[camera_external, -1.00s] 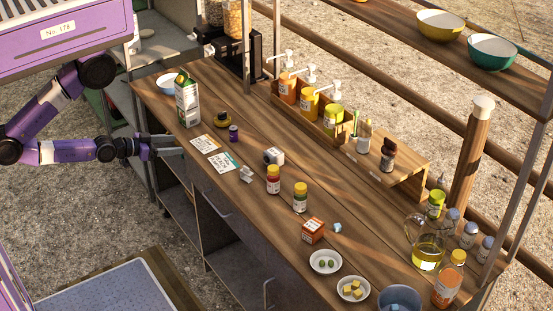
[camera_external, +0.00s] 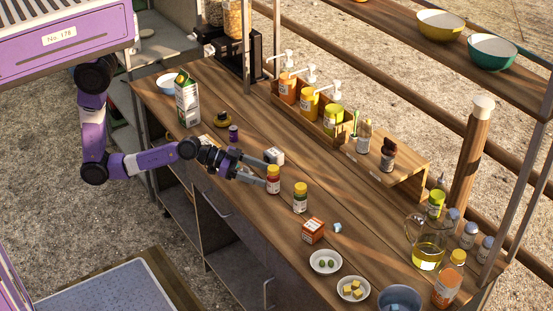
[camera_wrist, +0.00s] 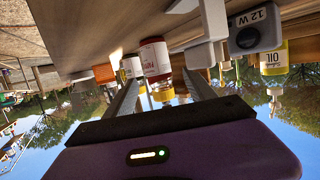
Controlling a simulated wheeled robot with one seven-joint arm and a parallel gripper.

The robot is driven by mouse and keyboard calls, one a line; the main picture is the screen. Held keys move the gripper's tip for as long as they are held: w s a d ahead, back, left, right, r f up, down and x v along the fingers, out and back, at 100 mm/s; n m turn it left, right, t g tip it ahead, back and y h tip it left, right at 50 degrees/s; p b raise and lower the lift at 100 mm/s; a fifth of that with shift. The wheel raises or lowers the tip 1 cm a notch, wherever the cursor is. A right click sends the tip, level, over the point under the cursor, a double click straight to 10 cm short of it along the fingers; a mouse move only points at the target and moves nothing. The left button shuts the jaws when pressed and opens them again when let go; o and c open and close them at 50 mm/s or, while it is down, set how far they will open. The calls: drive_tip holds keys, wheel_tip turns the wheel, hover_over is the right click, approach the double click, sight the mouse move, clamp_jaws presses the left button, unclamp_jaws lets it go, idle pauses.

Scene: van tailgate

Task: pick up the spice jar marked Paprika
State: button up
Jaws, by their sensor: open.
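A spice jar with red contents, a white and red label and a yellow cap (camera_external: 273,181) stands upright on the counter. It also shows upside down in the middle of the wrist view (camera_wrist: 154,60); its lettering is too small to read surely, but it fits Paprika. A second yellow-capped jar with a greenish band (camera_external: 300,198) stands just to its right; it shows beside the red one in the wrist view (camera_wrist: 132,67). My gripper (camera_external: 266,173) is open and low over the counter, its fingertips at the red jar. Whether they touch it, I cannot tell.
A white and grey timer-like block (camera_external: 274,156) stands close behind my gripper's far finger. An orange box (camera_external: 313,231) and small plates (camera_external: 325,262) lie to the right. A milk carton (camera_external: 187,101) and small dark jar (camera_external: 233,133) stand to the left.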

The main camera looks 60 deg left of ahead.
sight(279, 192)
drive_tip(key=x, duration=0.3)
drive_tip(key=p+x, duration=0.1)
drive_tip(key=x, duration=0.2)
drive_tip(key=shift+w+d+r+p, duration=0.1)
drive_tip(key=shift+w+d+p, duration=0.15)
drive_tip(key=shift+d+p, duration=0.1)
drive_tip(key=shift+w+d, duration=0.3)
clamp_jaws()
